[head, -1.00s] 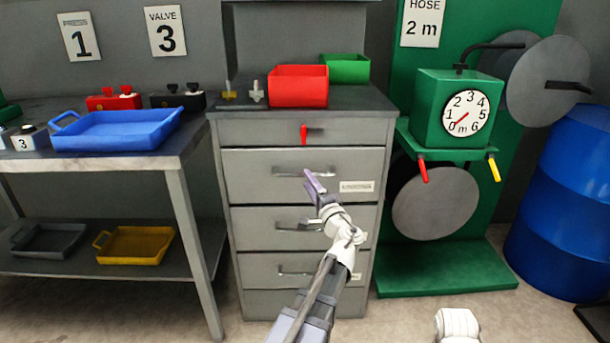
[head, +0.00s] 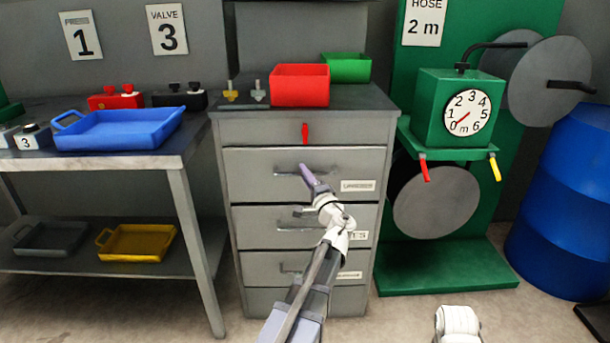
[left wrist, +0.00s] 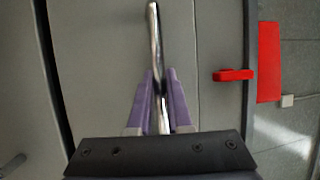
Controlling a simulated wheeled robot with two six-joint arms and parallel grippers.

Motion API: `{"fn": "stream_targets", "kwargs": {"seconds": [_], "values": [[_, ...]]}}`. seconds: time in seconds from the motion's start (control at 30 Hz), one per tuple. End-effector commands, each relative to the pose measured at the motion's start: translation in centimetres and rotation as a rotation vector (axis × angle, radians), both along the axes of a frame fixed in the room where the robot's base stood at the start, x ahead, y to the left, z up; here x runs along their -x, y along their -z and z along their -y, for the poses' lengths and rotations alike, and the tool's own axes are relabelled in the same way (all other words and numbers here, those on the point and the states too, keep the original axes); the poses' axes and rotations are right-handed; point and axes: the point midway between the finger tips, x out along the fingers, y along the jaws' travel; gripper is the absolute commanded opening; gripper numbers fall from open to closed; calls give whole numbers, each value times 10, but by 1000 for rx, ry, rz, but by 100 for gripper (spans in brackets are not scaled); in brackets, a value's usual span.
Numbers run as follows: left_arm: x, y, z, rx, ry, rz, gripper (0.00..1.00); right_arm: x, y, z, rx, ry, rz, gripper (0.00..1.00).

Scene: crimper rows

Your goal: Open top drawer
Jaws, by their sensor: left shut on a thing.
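The grey drawer cabinet (head: 228,220) stands in the middle of the head view. Its top drawer (head: 250,180), just below a narrow panel with a red latch (head: 305,133), has a metal bar handle (head: 326,174) and a white label. My left gripper (head: 306,174) is at this handle. In the left wrist view the purple fingers (left wrist: 160,95) are shut on the metal handle (left wrist: 154,35), one on each side. The drawer front looks about flush with the others; I cannot tell a small opening. My right gripper is not in view.
A red bin (head: 300,86) and a green bin (head: 346,68) stand on the cabinet. A workbench with a blue tray (head: 118,130) is on the left. A green hose stand (head: 445,279) and a blue barrel (head: 565,190) are on the right. Floor shows in front.

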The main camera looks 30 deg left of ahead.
Motion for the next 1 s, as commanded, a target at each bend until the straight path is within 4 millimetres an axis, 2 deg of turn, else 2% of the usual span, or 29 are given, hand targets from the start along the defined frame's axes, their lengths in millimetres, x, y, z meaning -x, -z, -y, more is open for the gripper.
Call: {"fn": "stream_targets", "kwargs": {"seconds": [0.1,1.0], "values": [[0,0,0,1,0,0,0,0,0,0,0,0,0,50],[0,0,0,1,0,0,0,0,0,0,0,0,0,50]]}}
